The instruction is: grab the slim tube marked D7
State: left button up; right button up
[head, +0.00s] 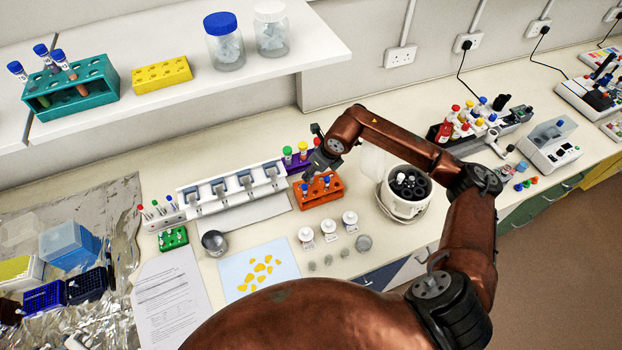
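No D7 marking is legible at this size, so I cannot tell which tube it is. Blue-capped tubes (305,188) stand in an orange rack (319,192) at the centre. My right gripper (312,172) is just above and behind the orange rack, pointing down. Its fingertips are small and partly hidden, so its opening and any contact with a tube are unclear. My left gripper is out of view.
A white centrifuge (405,207) stands to the right, white jars (328,226) in front. A teal rack (72,88) with blue-capped tubes sits on the shelf.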

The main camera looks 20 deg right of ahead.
jog(key=shift+x, duration=0.9)
jog(key=shift+w, duration=0.1)
jog(key=c, duration=0.9)
